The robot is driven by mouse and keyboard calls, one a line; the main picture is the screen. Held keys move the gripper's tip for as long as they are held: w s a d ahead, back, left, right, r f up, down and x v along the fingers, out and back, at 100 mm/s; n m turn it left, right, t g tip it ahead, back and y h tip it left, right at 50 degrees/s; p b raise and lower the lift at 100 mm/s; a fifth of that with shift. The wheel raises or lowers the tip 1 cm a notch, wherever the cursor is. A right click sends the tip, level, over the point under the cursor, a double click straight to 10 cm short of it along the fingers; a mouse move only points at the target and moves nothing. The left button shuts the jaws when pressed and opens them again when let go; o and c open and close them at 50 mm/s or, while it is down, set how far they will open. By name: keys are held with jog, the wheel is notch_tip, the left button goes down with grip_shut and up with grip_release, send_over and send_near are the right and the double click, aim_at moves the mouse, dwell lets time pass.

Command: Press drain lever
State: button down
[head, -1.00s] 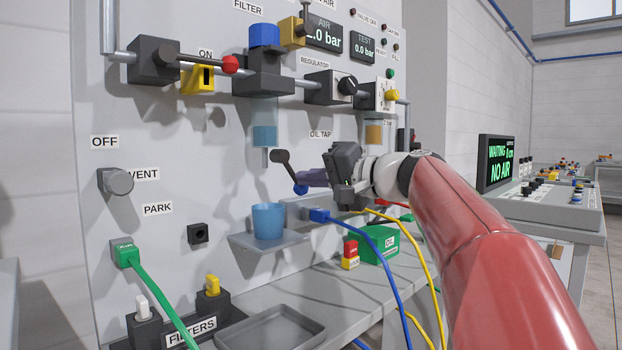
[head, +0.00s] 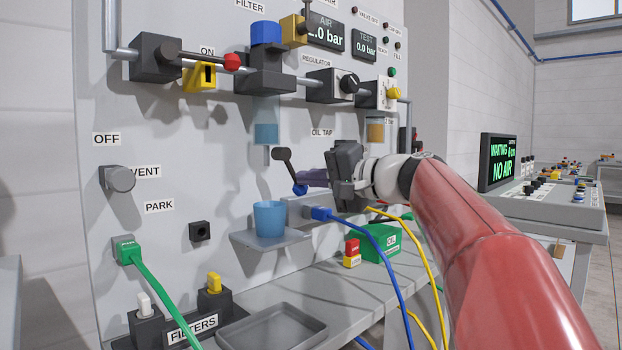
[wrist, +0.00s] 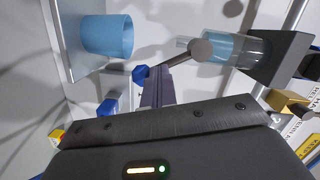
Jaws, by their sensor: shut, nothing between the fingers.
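The drain lever (head: 290,168) has a dark round knob, a thin dark arm and a blue hub, and sticks out from the panel below the filter. In the wrist view its knob (wrist: 201,50) is at upper right of the fingers and its blue hub sits at the fingertips' left. My gripper (head: 306,179) is shut and empty, with its fingers beside the lever's lower end. The fingers (wrist: 157,82) also show in the wrist view. I cannot tell whether they touch the lever. The filter (head: 265,115) has a clear bowl with bluish liquid, above and left of the lever.
A blue cup (head: 269,219) stands on a small grey shelf (head: 262,240) below the lever. Blue and yellow cables hang just under my gripper. A green box (head: 380,247) and a red-and-yellow block (head: 352,253) sit on the bench. A grey tray (head: 271,329) lies in front.

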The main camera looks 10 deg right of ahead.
jog(key=shift+s+a+f+m, duration=0.15)
jog(key=shift+a+f+m, duration=0.1)
jog(key=shift+m, duration=0.45)
dwell(1.6)
